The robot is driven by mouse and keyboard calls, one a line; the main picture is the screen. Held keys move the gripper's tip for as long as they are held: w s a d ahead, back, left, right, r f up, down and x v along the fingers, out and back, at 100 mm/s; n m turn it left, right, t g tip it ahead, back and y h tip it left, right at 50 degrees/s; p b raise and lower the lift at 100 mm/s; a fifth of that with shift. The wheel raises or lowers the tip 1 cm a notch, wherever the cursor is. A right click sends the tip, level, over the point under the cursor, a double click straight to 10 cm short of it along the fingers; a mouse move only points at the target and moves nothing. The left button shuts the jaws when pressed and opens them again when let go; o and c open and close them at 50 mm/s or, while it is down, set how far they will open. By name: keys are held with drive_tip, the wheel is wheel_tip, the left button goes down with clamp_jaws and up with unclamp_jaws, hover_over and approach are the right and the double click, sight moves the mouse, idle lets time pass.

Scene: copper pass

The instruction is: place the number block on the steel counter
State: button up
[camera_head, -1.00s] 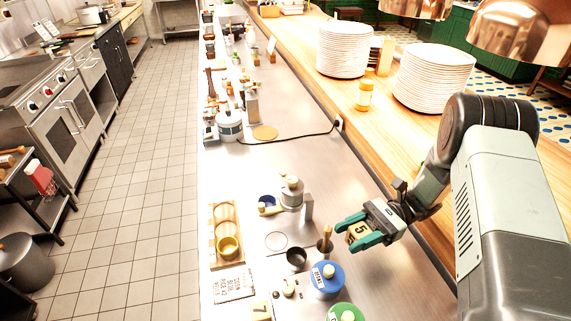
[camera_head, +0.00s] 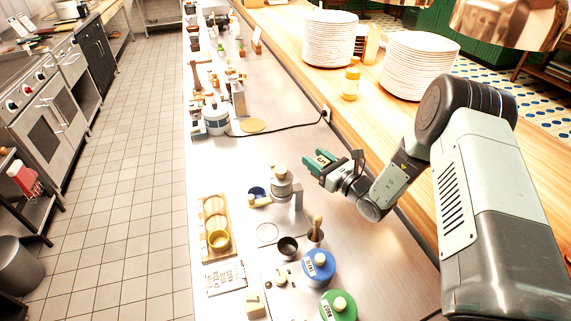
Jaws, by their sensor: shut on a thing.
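The number block (camera_head: 322,160) is a small tan block held between the teal fingers of my gripper (camera_head: 317,166). Its dark digit is too small to read clearly now. My gripper is shut on the block, above the far right side of the steel counter (camera_head: 290,142). It is up and to the right of the grey grinder-like device. A gap under the block cannot be judged exactly from this view.
A grinder-like device (camera_head: 282,184), a wooden tray (camera_head: 214,215) with a yellow cup, a blue-lidded jar (camera_head: 318,266) and a green-lidded jar (camera_head: 338,306) stand nearer. A black cord (camera_head: 290,126) crosses the counter. Plate stacks (camera_head: 418,66) stand on the wooden ledge. Bare steel lies around the cord.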

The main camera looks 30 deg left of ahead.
wheel_tip(320, 180, down, 9)
drive_tip(key=shift+r, duration=0.15)
idle(0.4)
drive_tip(key=o, duration=1.1)
drive_tip(key=shift+c, duration=0.2)
drive_tip(key=v, duration=1.2)
